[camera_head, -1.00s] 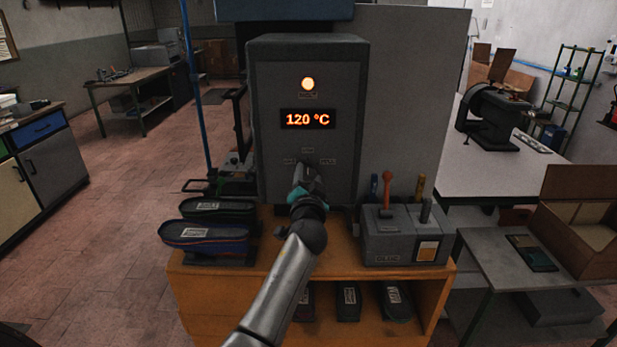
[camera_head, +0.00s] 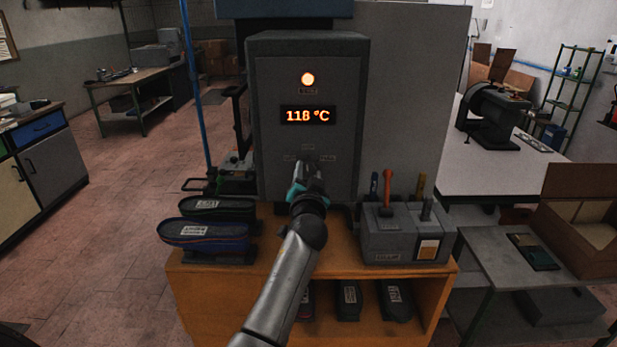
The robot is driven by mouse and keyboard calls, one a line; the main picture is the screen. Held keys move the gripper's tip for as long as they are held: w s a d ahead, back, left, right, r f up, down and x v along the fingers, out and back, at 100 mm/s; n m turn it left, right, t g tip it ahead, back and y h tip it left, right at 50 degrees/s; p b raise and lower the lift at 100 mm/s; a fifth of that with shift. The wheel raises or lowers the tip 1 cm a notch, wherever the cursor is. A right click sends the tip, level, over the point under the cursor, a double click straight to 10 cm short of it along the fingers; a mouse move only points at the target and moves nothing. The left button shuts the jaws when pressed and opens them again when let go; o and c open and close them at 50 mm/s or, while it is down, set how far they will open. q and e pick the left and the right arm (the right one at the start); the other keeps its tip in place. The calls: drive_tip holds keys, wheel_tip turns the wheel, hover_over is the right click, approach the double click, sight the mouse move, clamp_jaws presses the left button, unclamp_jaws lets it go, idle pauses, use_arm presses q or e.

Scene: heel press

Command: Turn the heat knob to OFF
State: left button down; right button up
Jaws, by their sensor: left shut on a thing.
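A grey control box (camera_head: 275,110) stands upright on the orange wooden bench. Its face has a lit round lamp (camera_head: 308,79) and a display (camera_head: 308,115) reading 118 °C. Below the display are small labels, too blurred to read. The heat knob is at the labels, hidden behind my left gripper (camera_head: 308,168). My left gripper is at the box face, shut on the knob. The knob's pointing direction cannot be made out. My right gripper is not in view.
Shoe-shaped pieces (camera_head: 203,234) lie on the bench at the left. A grey lever box (camera_head: 385,243) with a red-handled lever (camera_head: 387,190) stands close at the right. The orange bench (camera_head: 275,262) has a lower shelf holding more pieces. A blue post (camera_head: 197,100) rises at the left.

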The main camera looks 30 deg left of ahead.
use_arm(q)
drive_tip(key=n+b, duration=0.2)
drive_tip(key=n, duration=0.2)
drive_tip(key=shift+f+b, duration=0.1)
drive_tip(key=shift+b, duration=0.2)
drive_tip(key=n, duration=0.3)
drive_tip(key=shift+b, duration=0.4)
drive_tip(key=shift+n, duration=1.3)
drive_tip(key=shift+c, duration=1.8)
unclamp_jaws()
drive_tip(key=shift+s, duration=0.1)
